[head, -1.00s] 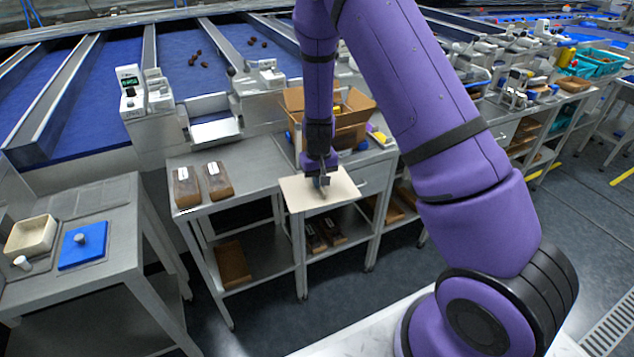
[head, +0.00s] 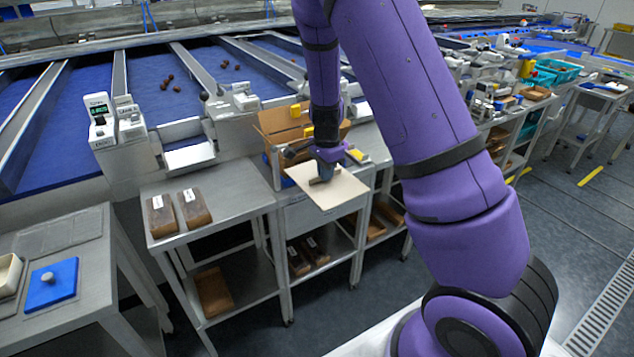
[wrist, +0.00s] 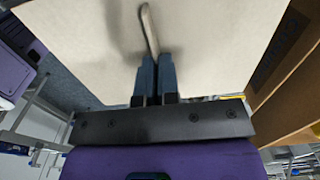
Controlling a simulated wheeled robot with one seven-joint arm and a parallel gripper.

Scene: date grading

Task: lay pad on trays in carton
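The pad (head: 338,194) is a flat cream sheet with a raised tab on top. My gripper (head: 323,178) is shut on the pad's tab, and the pad hangs in front of the carton, above the front edge of the bench. In the wrist view my gripper (wrist: 152,62) has its two dark fingers closed on the tab, and the pad (wrist: 220,45) fills the upper middle. The open brown carton (head: 275,124) stands on the bench behind the pad, partly hidden by my arm. Its brown wall (wrist: 290,80) shows at right in the wrist view. The carton's inside is hidden.
Two wrapped date trays (head: 163,218) lie on the bench (head: 235,185) left of the carton. More trays (head: 213,292) lie on lower shelves. A blue lid (head: 50,284) rests on the left table. A scale (head: 103,125) stands behind.

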